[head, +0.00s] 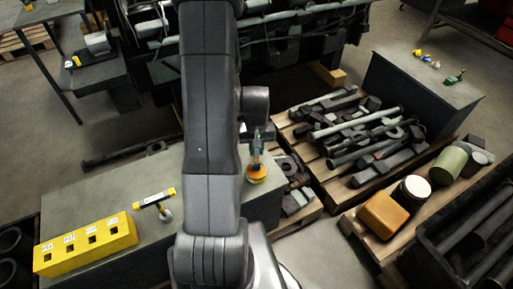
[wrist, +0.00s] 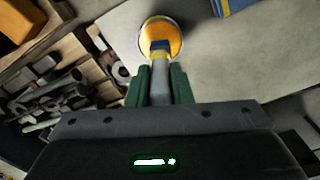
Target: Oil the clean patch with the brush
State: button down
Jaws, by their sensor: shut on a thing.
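My gripper (wrist: 160,84) is shut on a brush (wrist: 159,66), its green fingers either side of the grey handle. The brush has a yellow and blue band and points down at a round pot (wrist: 176,38) with an orange inside and pale rim. Its tip overlaps the pot's orange middle; I cannot tell whether it touches. In the head view my gripper (head: 258,137) is above the pot (head: 256,174), which stands on the grey bench (head: 70,203) near its right end. I cannot make out the clean patch; my arm hides part of the bench.
A yellow block with square holes (head: 85,245) and a yellow-barred T-shaped tool (head: 155,202) are on the bench, left of my arm. Pallets of metal parts (head: 345,130) lie to the right. An orange container (head: 383,214) stands on another pallet at the lower right.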

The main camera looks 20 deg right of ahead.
jog(key=shift+f+b, duration=0.6)
jog(key=shift+b, duration=0.05)
dwell(2.0)
jog(key=shift+r+p, duration=2.35)
jog(key=shift+r, duration=1.25)
